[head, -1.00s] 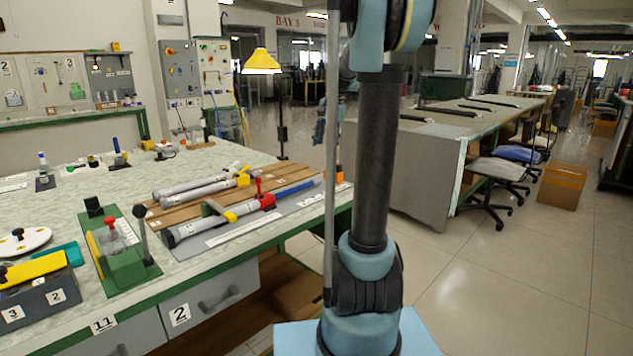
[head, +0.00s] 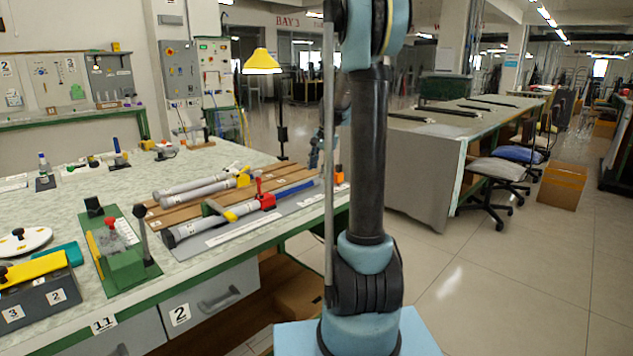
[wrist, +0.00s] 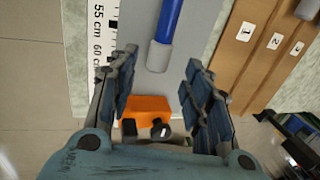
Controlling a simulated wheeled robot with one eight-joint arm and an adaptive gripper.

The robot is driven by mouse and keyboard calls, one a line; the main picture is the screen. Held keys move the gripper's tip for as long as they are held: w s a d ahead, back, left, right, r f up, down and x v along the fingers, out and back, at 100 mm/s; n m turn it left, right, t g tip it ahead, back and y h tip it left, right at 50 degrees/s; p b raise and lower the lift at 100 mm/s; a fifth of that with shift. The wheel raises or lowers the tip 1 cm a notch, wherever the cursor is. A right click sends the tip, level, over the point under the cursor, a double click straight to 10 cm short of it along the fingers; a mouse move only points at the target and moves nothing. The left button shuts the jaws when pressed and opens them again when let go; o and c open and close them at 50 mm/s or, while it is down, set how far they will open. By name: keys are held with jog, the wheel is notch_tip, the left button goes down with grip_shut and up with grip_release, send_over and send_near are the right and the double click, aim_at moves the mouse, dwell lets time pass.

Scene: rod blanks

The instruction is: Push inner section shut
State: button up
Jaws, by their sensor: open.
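The telescopic rod lies on a grey board (head: 238,232) at the bench's right end. Its grey outer tube (head: 195,229) carries a red clamp (head: 266,202) with an upright red lever. The blue inner section (head: 295,188) sticks out to the right. In the wrist view the blue inner section (wrist: 171,18) ends in a grey tip (wrist: 159,56). My gripper (wrist: 160,60) is open, with its fingers on either side of that tip in the picture and apart from it. I cannot tell its height above the board.
An orange block (wrist: 148,106) shows between my fingers, beyond the rod's tip; it also stands near the bench edge (head: 338,174). A white scale (wrist: 102,30) runs beside the rod. A brown rack (head: 180,212) with other grey rods lies behind. A green fixture (head: 122,255) stands left.

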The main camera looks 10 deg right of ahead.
aim_at(317, 179)
jog(key=shift+x, duration=2.75)
jog(key=shift+d, duration=0.1)
grip_shut()
